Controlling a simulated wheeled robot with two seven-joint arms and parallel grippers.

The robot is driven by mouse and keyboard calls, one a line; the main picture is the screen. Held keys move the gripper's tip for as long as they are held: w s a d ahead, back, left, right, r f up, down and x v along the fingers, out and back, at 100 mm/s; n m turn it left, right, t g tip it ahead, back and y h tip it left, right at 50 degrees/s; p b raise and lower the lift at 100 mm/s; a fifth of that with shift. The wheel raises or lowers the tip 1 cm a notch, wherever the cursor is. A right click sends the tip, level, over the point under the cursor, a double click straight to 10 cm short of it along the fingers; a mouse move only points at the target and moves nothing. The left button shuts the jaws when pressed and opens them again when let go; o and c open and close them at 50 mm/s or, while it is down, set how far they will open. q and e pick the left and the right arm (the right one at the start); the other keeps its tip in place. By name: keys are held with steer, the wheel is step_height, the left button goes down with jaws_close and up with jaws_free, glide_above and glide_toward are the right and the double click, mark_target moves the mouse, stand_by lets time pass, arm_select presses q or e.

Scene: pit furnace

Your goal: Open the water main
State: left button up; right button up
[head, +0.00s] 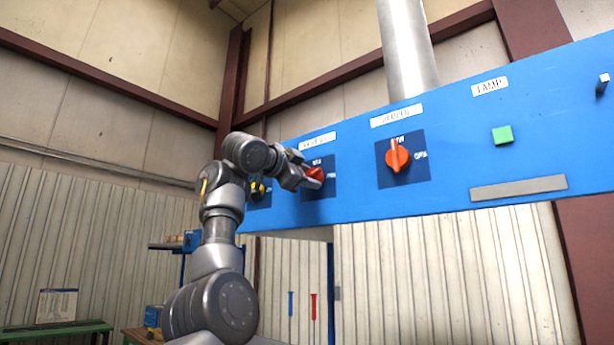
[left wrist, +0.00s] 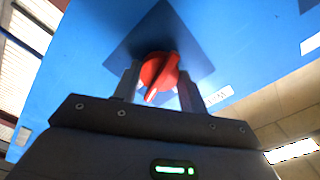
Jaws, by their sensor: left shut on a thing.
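A blue panel (head: 455,160) runs along the wall with several rotary switches. My left gripper (head: 310,180) is at the red knob (head: 317,173) on a dark plate, under a label that I cannot read for sure. In the left wrist view the red knob (left wrist: 158,74) sits between the two fingers of my left gripper (left wrist: 160,92), which is shut on it. The knob's pointer looks tilted in the wrist view. Its exact setting is hard to tell, as the gripper partly covers it. My right gripper is not in view.
To the right on the panel are an orange-red knob (head: 398,158) under a "DAMPER" label, a green square button (head: 502,135) under "LAMP", and a grey strip (head: 519,188). Another switch (head: 257,190) at the left is partly behind my arm. A green bench (head: 60,330) stands low left.

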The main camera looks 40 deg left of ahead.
arm_select(q)
steer(key=shift+r+m+p, duration=0.15)
steer(key=shift+m+p, duration=0.15)
steer(key=shift+m, duration=1.6)
steer(key=o, duration=1)
steer(key=shift+s, duration=0.1)
steer(key=s+b, duration=0.5)
steer(key=s, duration=0.5)
steer(key=shift+s+d+b, duration=0.15)
steer(key=shift+s+b, duration=0.15)
steer(key=shift+b, duration=0.1)
